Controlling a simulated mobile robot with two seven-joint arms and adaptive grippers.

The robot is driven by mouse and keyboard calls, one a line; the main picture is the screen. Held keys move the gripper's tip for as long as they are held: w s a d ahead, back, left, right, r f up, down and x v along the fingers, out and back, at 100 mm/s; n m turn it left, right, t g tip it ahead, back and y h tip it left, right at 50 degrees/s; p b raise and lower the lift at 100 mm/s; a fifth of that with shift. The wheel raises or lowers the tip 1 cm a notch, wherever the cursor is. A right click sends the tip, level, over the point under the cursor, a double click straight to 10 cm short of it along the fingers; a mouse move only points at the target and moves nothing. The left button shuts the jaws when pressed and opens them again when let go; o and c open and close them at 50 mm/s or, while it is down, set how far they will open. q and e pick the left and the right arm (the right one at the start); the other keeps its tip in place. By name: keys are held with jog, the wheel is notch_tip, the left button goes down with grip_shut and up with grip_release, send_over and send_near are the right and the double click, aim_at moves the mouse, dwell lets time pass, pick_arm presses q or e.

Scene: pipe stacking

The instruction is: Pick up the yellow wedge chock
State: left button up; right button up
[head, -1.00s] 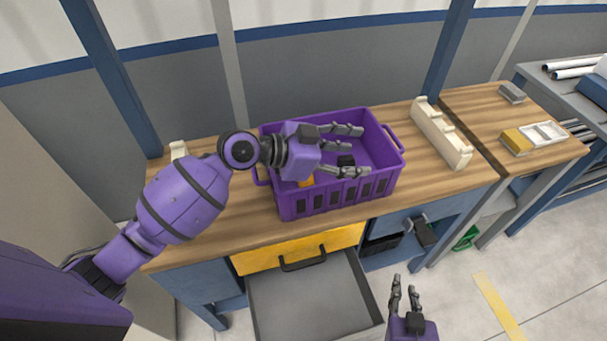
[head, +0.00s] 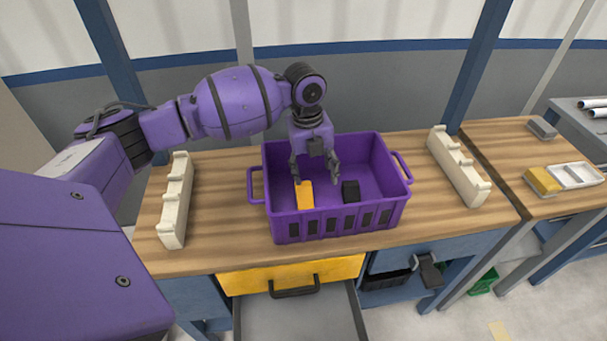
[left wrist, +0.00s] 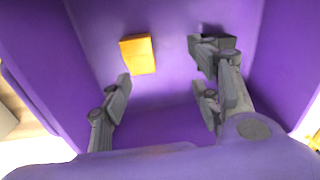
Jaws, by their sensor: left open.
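The yellow wedge chock (head: 304,195) lies inside the purple crate (head: 368,221), left of the crate's middle. It also shows in the left wrist view (left wrist: 138,54), lying apart from the fingers. My left gripper (head: 315,178) points down into the crate, open and empty, with its fingers close above the chock. In the left wrist view the open fingers (left wrist: 162,108) stand on both sides of a bare part of the crate floor. My right gripper does not show now.
A black block (head: 350,191) lies in the crate right of the chock; a finger partly covers it in the left wrist view. Cream notched racks stand left (head: 175,200) and right (head: 459,166) of the crate on the wooden bench. The grey drawer (head: 300,317) below is open.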

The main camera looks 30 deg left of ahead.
aim_at(304, 189)
pick_arm(q)
jog(key=shift+w+a+m+y, duration=0.1)
jog(key=shift+a+m+y, duration=0.25)
jog(key=shift+a, duration=0.25)
jog(key=shift+a+f+g, duration=0.1)
jog(key=shift+a+g, duration=0.05)
jog(key=shift+g, duration=0.15)
jog(key=f, duration=0.5)
jog(key=s+a+f, duration=0.1)
jog(key=f, duration=0.1)
jog(key=shift+f, duration=0.2)
jog(key=c, duration=1.3)
